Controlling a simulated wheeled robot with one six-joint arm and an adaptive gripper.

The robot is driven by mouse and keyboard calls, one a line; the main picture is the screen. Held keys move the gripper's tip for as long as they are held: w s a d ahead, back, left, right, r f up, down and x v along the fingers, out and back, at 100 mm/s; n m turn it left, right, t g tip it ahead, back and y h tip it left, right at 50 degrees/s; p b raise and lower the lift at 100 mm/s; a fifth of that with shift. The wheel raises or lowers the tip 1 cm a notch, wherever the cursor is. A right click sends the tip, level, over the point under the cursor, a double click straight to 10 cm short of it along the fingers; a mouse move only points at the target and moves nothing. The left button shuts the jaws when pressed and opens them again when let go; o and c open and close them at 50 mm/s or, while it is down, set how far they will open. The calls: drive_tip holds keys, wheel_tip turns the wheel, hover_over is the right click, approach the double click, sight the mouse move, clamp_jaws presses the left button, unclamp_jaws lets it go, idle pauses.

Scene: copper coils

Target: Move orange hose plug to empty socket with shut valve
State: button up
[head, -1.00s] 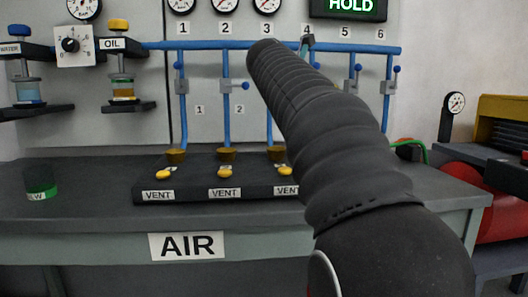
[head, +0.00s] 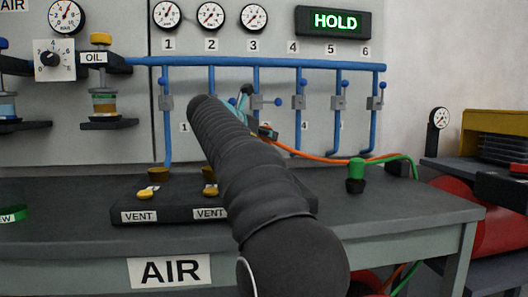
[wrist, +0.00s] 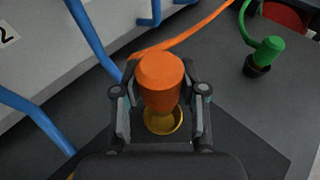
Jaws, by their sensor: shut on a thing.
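In the wrist view, the orange hose plug (wrist: 160,82) is between the two fingers of my gripper (wrist: 161,98), which are shut on it. Its lower end overlaps a brass socket (wrist: 164,122) on the dark block. I cannot tell whether it is touching or just above. The orange hose (wrist: 192,38) trails up and right. In the head view, my arm hides the plug; the orange hose (head: 312,155) runs right. Behind the gripper, a valve handle (head: 277,101) on pipe 3 points sideways. The handle (head: 303,76) on pipe 4 points up.
A green plug (head: 356,168) with a green hose stands right of my arm; it shows in the wrist view (wrist: 269,48). Brass sockets (head: 159,174) and yellow vent levers (head: 145,194) line the dark block (head: 180,205). Blue pipes (head: 166,140) stand behind. A HOLD sign (head: 335,22) is lit.

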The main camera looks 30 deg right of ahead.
drive_tip(key=shift+f+b, duration=0.95)
drive_tip(key=shift+f, duration=1)
drive_tip(key=shift+f, duration=0.4)
drive_tip(key=o, duration=1.2)
drive_tip(key=shift+o, duration=0.2)
drive_tip(key=shift+r, duration=0.25)
drive_tip(key=shift+s+a+r, duration=0.1)
drive_tip(key=shift+a+r, duration=0.15)
drive_tip(key=p+v, duration=0.1)
drive_tip(key=v, duration=1)
drive_tip(key=shift+s+a, duration=0.2)
